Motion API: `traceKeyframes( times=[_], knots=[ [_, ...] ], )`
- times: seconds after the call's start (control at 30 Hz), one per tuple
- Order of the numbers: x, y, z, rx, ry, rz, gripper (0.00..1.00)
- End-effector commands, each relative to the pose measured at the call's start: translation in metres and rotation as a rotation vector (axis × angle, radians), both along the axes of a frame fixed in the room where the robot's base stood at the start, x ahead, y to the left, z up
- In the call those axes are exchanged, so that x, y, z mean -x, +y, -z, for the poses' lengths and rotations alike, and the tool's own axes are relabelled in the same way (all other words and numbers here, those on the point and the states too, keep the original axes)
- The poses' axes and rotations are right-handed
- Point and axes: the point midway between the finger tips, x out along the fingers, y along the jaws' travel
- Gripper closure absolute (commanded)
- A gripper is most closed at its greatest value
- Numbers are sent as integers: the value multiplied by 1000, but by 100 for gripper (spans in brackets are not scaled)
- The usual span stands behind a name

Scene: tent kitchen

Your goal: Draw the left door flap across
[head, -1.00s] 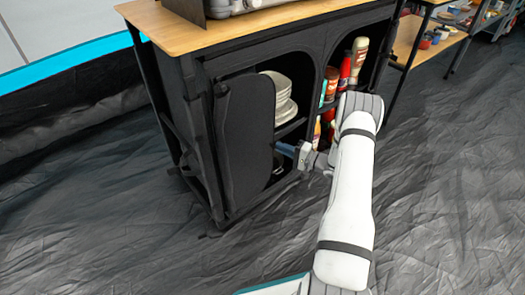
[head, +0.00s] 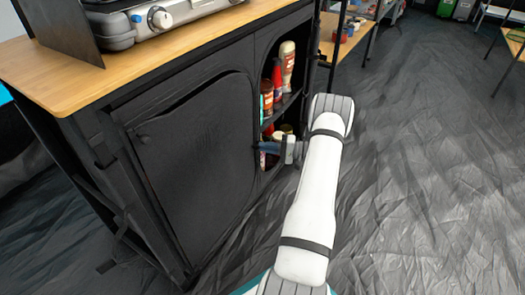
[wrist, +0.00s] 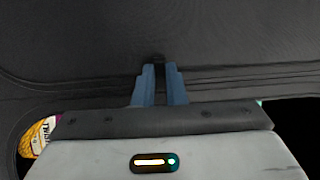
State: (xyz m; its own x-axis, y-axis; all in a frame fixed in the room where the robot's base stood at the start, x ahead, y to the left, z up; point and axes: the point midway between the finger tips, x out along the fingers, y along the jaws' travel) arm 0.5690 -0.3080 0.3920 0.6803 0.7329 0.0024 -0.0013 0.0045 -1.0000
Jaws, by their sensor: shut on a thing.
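The left door flap (head: 190,165) is a black fabric panel on the front of the black cabinet. In the head view it lies across the left opening and hides what is inside, with a dark seam along its curved top edge. My gripper (head: 262,150) is at the flap's right edge, near the strip between the two openings. In the wrist view my gripper (wrist: 158,78) has its blue fingers close together against the black fabric of the flap (wrist: 230,40). It is shut on the flap's edge; the exact pinch is hard to see.
The right opening stands uncovered, with several bottles (head: 277,85) and jars on its shelves. A stove (head: 150,20) sits on the wooden cabinet top (head: 60,75). A shelf table (head: 345,40) stands beyond. The dark floor (head: 420,180) to the right is clear.

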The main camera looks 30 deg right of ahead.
Motion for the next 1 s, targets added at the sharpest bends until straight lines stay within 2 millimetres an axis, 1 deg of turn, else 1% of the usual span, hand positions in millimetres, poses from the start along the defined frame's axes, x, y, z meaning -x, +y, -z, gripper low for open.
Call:
traceKeyframes(
  times=[0.03,0.3,0.33,0.57,0.83,0.93,1.0],
  knots=[
    [-1,-4,2,4,3,12,100],
    [1,-14,0,8,-1,32,100],
    [1,-15,0,9,-1,34,87],
    [3,-16,-1,8,-2,33,68],
    [5,-17,-2,6,-2,32,67],
    [11,-23,-3,6,-4,33,67],
    [19,-31,-4,6,-3,34,67]
  ],
)
